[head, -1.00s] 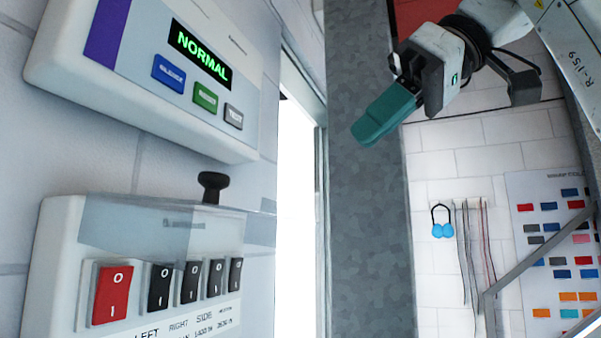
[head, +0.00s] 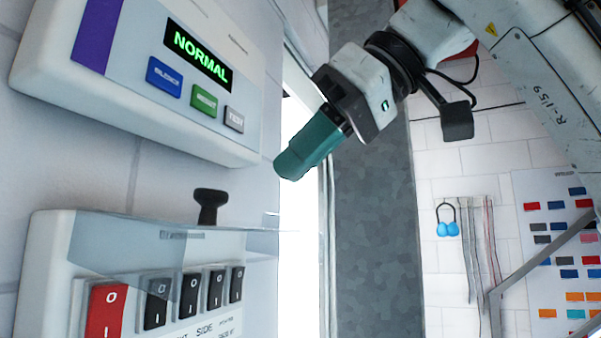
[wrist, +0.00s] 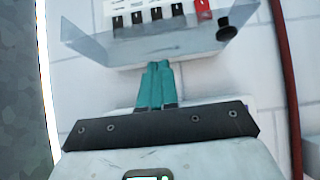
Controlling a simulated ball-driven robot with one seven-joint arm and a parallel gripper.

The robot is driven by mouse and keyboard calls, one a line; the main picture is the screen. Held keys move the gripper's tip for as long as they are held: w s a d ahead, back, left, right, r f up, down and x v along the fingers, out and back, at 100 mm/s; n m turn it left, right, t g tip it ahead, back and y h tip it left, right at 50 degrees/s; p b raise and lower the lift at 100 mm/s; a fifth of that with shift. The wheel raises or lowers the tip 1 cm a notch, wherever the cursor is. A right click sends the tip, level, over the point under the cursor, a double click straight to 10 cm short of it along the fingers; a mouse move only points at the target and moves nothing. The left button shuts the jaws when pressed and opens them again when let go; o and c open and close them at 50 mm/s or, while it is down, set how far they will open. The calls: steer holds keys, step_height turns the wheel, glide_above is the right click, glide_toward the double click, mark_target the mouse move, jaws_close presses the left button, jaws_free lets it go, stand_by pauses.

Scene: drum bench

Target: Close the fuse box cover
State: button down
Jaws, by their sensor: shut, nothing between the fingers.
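The fuse box (head: 45,265) is a white wall box with one red switch and several black ones. Its clear cover (head: 150,235) is swung up and sticks out from the box above the switches, with a black knob (head: 210,205) on it. In the wrist view the clear cover (wrist: 90,48) and black knob (wrist: 228,30) show beyond the fingers. My gripper (head: 290,168) has teal fingers, shut and empty, to the right of the knob and a little higher in the head view. The fingers also show in the wrist view (wrist: 157,70). I cannot tell whether they touch the cover.
A white alarm panel (head: 150,130) reading NORMAL, with blue, green and grey buttons, is on the wall above the fuse box. A grey metal column (head: 370,220) stands to the right. Blue ear defenders (head: 447,229) and cables hang on the far wall.

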steer(key=shift+f, duration=1.35)
steer(key=shift+f, duration=0.1)
